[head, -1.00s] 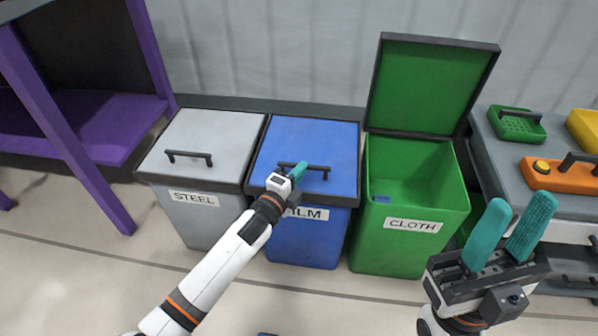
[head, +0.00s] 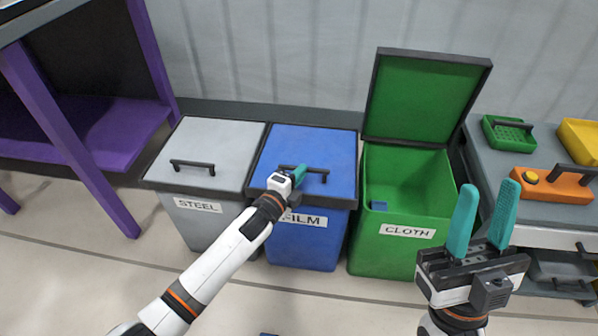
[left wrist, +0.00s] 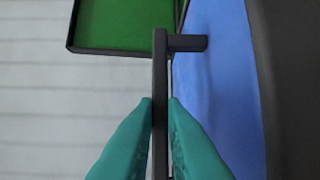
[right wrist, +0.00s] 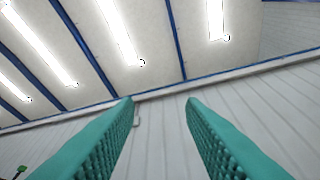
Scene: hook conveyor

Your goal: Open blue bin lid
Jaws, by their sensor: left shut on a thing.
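The blue bin (head: 304,250), labelled FILM, stands in the middle of the row with its lid (head: 312,150) shut. A dark bar handle (head: 318,171) is on top of the lid. My left gripper (head: 299,171) is at the left part of this handle. In the left wrist view, the teal fingers (left wrist: 160,125) are on both sides of the handle bar (left wrist: 160,75), shut on it. My right gripper (head: 485,222) is raised at the right, fingers apart and empty; its open fingers (right wrist: 160,100) also show in the right wrist view, pointing at the ceiling.
A grey STEEL bin (head: 205,155) with a shut lid stands to the left. A green CLOTH bin (head: 405,250) stands to the right, its lid (head: 425,97) raised, a small blue piece (head: 379,205) inside. Purple shelving (head: 100,140) is far left. A grey cart (head: 520,170) with coloured items is right.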

